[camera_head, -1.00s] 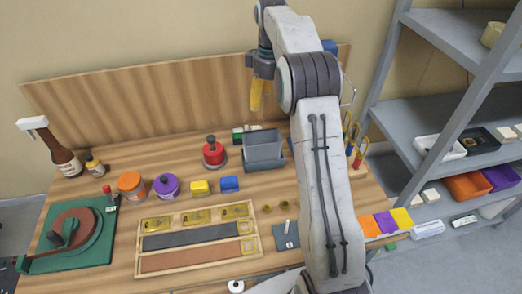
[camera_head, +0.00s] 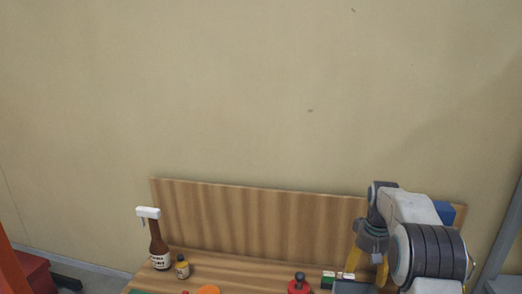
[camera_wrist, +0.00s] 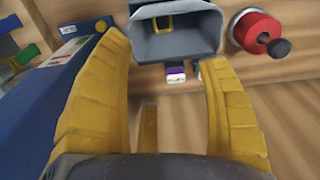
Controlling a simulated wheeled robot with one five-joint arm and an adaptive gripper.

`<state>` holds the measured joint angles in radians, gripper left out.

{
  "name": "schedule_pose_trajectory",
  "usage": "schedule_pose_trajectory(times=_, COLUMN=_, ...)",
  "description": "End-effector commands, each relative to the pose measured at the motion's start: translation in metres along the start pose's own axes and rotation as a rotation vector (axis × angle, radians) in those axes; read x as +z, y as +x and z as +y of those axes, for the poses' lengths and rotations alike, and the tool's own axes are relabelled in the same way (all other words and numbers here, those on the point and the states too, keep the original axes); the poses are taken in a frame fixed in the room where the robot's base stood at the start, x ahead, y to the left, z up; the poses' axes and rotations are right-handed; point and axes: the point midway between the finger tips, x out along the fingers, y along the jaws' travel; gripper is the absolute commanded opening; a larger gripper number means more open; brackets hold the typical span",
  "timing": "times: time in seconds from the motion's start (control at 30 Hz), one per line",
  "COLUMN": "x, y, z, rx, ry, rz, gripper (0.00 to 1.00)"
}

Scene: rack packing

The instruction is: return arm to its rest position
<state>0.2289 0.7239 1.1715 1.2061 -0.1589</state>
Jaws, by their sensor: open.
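My gripper (camera_head: 368,268) is at the lower right of the head view, with its yellow fingers pointing down over the workbench. In the wrist view my gripper (camera_wrist: 165,95) shows two yellow fingers spread wide apart with nothing between them. A grey bin (camera_wrist: 175,42) lies beyond the fingertips in the wrist view. Its edge (camera_head: 352,287) also shows below the gripper in the head view. My arm is bent at the elbow to the right of the gripper.
A wooden workbench with a back panel (camera_head: 255,222) stands against the wall. In the wrist view a blue object (camera_wrist: 50,115) is close beside the left finger.

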Motion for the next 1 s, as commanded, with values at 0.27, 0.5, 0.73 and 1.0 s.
schedule_pose_trajectory(times=0.27, x=0.078, y=0.024, z=-0.015, rx=-0.009, ry=0.100, rz=-0.088, gripper=0.69)
schedule_pose_trajectory(times=0.5, x=0.160, y=0.000, z=-0.038, rx=-0.007, ry=0.119, rz=-0.085, gripper=0.69)
schedule_pose_trajectory(times=0.73, x=0.238, y=-0.024, z=-0.058, rx=-0.005, ry=0.087, rz=-0.049, gripper=0.69)
schedule_pose_trajectory(times=1.0, x=0.311, y=-0.043, z=-0.075, rx=-0.004, ry=0.035, rz=0.030, gripper=0.69)
